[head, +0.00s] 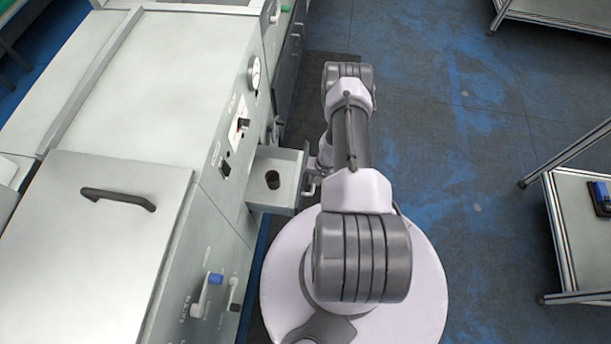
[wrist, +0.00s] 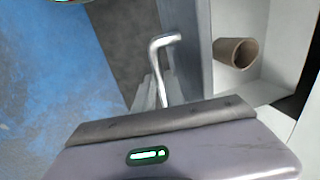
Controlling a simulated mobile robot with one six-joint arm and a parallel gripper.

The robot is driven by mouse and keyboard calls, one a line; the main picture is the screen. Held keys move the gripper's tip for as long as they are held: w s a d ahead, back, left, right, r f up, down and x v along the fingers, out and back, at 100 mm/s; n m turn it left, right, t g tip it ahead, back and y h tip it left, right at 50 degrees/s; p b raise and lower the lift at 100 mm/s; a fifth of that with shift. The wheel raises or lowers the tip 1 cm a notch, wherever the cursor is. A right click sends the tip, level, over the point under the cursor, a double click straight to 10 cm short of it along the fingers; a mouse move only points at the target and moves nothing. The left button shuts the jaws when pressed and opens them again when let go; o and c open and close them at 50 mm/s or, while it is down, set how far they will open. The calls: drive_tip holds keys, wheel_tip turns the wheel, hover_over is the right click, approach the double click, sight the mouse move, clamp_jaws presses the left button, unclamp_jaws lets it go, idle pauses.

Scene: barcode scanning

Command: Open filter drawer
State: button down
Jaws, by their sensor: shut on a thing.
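The filter drawer (head: 289,165) stands pulled out from the side of the white machine. A small dark cup-like cylinder stands inside it. In the wrist view the cylinder (wrist: 237,53) looks brown and hollow, next to the drawer's grey front (wrist: 196,60). The drawer's bent metal handle (wrist: 163,42) sticks out from that front. My gripper (wrist: 157,90) is shut on the handle, with its fingers partly hidden behind my wrist housing. In the head view my gripper (head: 312,174) is at the drawer's front, mostly hidden by my arm.
The white machine (head: 130,130) fills the left side, with a lid handle (head: 118,198), a gauge (head: 254,73) and a blue-topped knob (head: 215,279) on its side. Metal-framed tables stand at the right, one with a blue and black device (head: 601,197). Blue-grey floor (head: 470,130) between is clear.

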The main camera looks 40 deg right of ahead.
drive_tip(key=shift+s+d, duration=0.2)
drive_tip(key=shift+s, duration=0.05)
drive_tip(key=c, duration=1.4)
unclamp_jaws()
wheel_tip(320, 180, up, 17)
drive_tip(key=s+d+p, duration=0.2)
drive_tip(key=p, duration=0.5)
drive_tip(key=shift+s+p, duration=0.3)
drive_tip(key=shift+s, duration=0.05)
drive_tip(key=shift+w+r, duration=0.1)
